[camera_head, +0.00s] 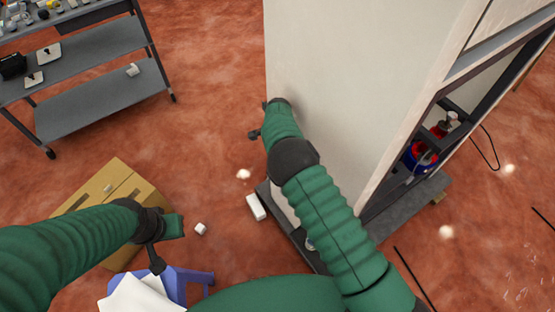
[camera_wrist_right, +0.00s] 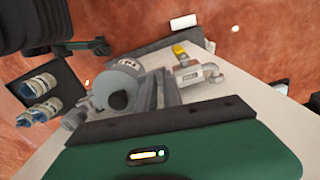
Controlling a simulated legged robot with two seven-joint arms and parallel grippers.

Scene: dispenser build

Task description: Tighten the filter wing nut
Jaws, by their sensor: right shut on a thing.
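In the right wrist view, a grey rounded filter housing (camera_wrist_right: 122,66) with a dark round opening and a printed label sits against the pale cabinet panel. My right gripper (camera_wrist_right: 162,84) is at the housing's right side, its fingers shut on a small part that seems to be the filter wing nut, mostly hidden between them. In the head view my right gripper (camera_head: 268,112) is at the left face of the tall cabinet (camera_head: 345,100), largely hidden by my own arm. My left gripper (camera_head: 160,245) hangs at lower left, away from the cabinet; its finger opening is unclear.
A metal valve with a yellow part (camera_wrist_right: 186,62) is on the panel right of the housing. A grey shelf cart (camera_head: 100,95) stands at upper left. A cardboard box (camera_head: 125,185) and a blue stool (camera_head: 195,277) are near my left arm. A white block (camera_head: 255,207) lies by the cabinet base.

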